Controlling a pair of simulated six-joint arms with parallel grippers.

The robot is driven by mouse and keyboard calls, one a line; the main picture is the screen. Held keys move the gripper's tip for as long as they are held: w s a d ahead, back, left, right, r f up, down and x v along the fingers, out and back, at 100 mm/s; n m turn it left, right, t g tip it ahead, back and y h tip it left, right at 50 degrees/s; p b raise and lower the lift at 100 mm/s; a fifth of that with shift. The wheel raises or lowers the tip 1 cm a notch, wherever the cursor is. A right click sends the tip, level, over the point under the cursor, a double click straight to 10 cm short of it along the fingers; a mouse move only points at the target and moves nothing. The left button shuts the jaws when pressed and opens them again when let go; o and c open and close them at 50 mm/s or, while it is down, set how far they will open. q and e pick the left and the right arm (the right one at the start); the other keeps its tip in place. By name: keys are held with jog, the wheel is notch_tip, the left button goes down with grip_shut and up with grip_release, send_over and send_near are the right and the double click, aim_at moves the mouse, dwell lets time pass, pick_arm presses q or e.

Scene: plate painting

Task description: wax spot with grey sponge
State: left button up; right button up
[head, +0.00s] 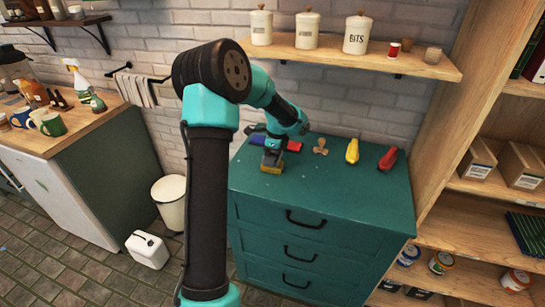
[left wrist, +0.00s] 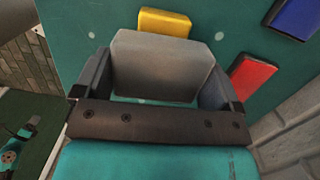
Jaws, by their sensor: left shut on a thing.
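The grey sponge (left wrist: 162,65) is between the two fingers of my left gripper (left wrist: 158,88), which is shut on it. In the head view, my left gripper (head: 271,158) points down over the left part of the green cabinet top (head: 330,205); the sponge is hard to make out there. A yellow block (head: 268,169) lies right by the gripper; it also shows beyond the sponge in the left wrist view (left wrist: 166,22). Small pale spots (left wrist: 219,36) dot the green top around the sponge. I cannot tell whether the sponge touches the top. My right gripper is not in view.
Behind the gripper lie a blue block (head: 258,140) and a red block (head: 294,145). A wooden piece (head: 320,147), a yellow item (head: 352,151) and a red item (head: 388,159) stand rightward. The cabinet's front right is clear. A shelf (head: 400,64) hangs above.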

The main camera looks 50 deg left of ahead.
pick_arm(q)
jog(key=shift+r, duration=2.7)
